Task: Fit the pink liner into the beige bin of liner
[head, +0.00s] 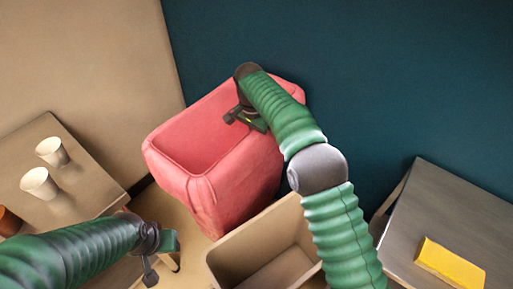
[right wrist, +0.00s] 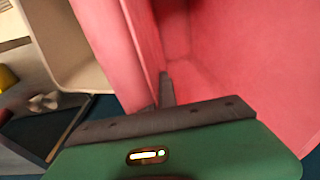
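The pink liner (head: 235,185) is a large, open-topped, soft-edged box, tilted, behind and left of the beige bin. The beige bin (head: 232,262) is open and empty at the bottom centre; its rim also shows in the right wrist view (right wrist: 88,70). My right gripper (head: 240,117) is at the liner's right rim. In the right wrist view one finger lies against the inside of the liner's wall (right wrist: 235,50), and the wall hides the other; it appears clamped on it. My left gripper (head: 163,262) is open and empty, left of the bin and below the liner.
A table at left holds two white cups (head: 40,183) and a brown item (head: 8,222). A grey-topped table (head: 455,205) at right holds a yellow block (head: 450,264). A dark teal surface (head: 390,70) fills the back, with a beige panel (head: 75,55) at left.

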